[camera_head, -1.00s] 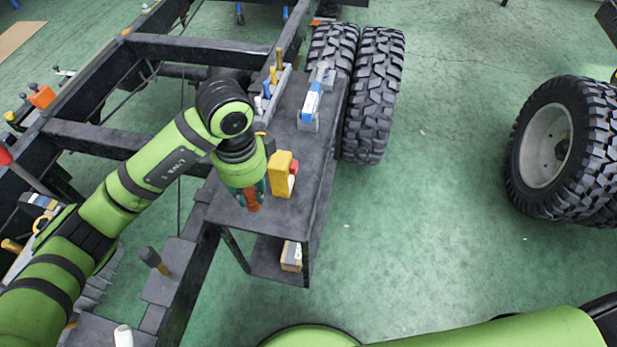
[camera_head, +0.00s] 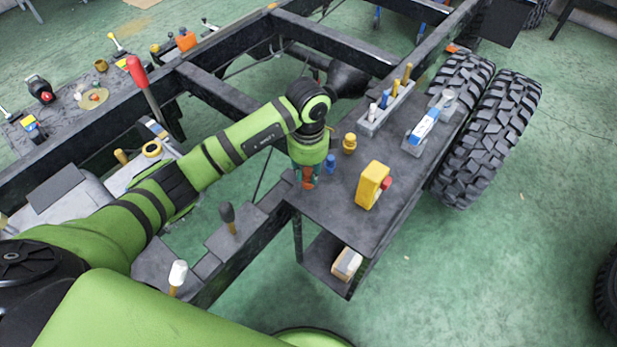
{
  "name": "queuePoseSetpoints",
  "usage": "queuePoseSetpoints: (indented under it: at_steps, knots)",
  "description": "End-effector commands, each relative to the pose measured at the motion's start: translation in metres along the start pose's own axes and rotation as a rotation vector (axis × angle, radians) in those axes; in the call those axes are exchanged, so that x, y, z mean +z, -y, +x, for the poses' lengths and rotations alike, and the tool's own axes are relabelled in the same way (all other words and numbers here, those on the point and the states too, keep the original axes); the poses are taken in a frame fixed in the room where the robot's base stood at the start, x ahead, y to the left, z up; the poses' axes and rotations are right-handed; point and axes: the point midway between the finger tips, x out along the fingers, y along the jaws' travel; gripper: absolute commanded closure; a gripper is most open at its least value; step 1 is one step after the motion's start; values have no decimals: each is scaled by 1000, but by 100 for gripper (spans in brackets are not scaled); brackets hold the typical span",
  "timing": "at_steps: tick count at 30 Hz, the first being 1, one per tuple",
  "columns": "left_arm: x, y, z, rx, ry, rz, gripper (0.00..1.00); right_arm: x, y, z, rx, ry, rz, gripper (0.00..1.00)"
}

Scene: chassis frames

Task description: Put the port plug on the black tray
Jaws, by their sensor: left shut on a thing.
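My left gripper (camera_head: 307,183) is shut on a small orange-brown thing, which looks like the port plug (camera_head: 308,176), over the near left corner of the dark side table. The fingers hide much of it. I cannot tell whether it touches the tabletop. A dark flat panel (camera_head: 57,187) lies on the grey surface at the left; I cannot tell whether it is the black tray. My right gripper is not in view.
On the side table (camera_head: 335,205) stand a yellow block (camera_head: 371,185), a small blue piece (camera_head: 331,163), a brass knob (camera_head: 349,144), a grey rack (camera_head: 385,110) and a blue-white tool (camera_head: 424,126). A red-handled lever (camera_head: 138,75) rises from the chassis frame. Tyres stand at the right.

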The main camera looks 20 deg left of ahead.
Motion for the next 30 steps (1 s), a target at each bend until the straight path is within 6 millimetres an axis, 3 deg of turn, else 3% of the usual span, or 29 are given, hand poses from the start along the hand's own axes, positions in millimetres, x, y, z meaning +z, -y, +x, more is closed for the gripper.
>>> queuePoseSetpoints:
  at_steps: [7,19,20,21,22,30]
  knots:
    - [-1,-2,33,4,1,1,100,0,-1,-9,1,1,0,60]
    - [-1,-1,40,2,1,1,100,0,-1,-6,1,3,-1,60]
    - [-1,-1,40,2,1,1,71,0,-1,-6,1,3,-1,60]
    - [-1,-1,39,2,1,1,55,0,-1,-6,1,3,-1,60]
    - [-1,-1,39,2,1,0,51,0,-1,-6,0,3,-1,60]
    - [-1,-1,39,2,1,0,51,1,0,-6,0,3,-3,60]
